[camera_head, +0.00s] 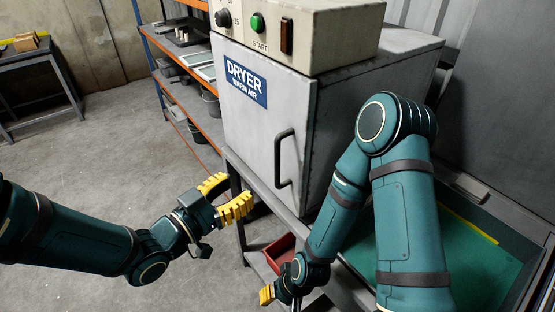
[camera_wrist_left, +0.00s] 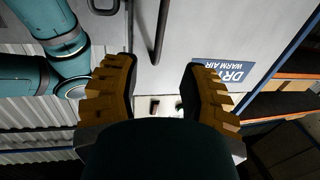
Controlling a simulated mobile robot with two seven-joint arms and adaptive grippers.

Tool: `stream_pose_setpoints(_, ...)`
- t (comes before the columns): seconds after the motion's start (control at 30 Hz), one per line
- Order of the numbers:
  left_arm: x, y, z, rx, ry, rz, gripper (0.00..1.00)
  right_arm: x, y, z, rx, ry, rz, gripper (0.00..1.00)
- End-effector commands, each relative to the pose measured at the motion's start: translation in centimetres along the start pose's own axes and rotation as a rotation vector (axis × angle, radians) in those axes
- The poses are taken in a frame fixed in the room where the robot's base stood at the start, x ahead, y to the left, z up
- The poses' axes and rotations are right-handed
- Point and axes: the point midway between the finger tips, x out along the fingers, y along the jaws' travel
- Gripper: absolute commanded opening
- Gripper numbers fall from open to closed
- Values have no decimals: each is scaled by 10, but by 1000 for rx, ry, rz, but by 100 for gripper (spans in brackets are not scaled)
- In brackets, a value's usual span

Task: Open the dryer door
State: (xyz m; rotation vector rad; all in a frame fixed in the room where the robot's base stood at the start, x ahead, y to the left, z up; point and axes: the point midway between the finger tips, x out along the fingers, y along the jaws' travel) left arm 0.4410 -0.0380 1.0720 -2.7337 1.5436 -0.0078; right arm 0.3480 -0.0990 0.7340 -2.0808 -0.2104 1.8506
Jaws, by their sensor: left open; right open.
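The grey dryer (camera_head: 340,110) has a flat front door (camera_head: 245,120) that looks shut, with a blue label (camera_head: 246,82) at its upper left. A black vertical bar handle (camera_head: 284,158) is on the door's right side. My left gripper (camera_head: 226,196) is open and empty, low and to the left of the handle. In the left wrist view the handle (camera_wrist_left: 160,35) shows beyond the spread yellow fingers (camera_wrist_left: 160,88), apart from them, and the label (camera_wrist_left: 222,72) is upside down. My right gripper (camera_head: 272,293) hangs low near the bottom edge, partly hidden by its own arm.
A control panel (camera_head: 335,30) with a green button (camera_head: 257,23) sits on top of the dryer. A red bin (camera_head: 277,252) is on the lower shelf below. A green-floored tray (camera_head: 470,265) lies right.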

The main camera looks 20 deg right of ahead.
Motion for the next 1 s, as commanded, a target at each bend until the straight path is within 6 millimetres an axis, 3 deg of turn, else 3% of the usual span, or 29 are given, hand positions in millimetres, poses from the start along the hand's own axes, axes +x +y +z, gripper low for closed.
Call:
stream_pose_setpoints(0.4,80,1,2,-1,-3,2,43,3,1,0,0,2,0,47)
stream_pose_setpoints(0.6,110,1,2,0,-3,0,43,3,1,-1,0,2,0,47)
stream_pose_setpoints(1.0,124,0,1,-2,-3,-2,43,4,1,-1,0,2,0,47)
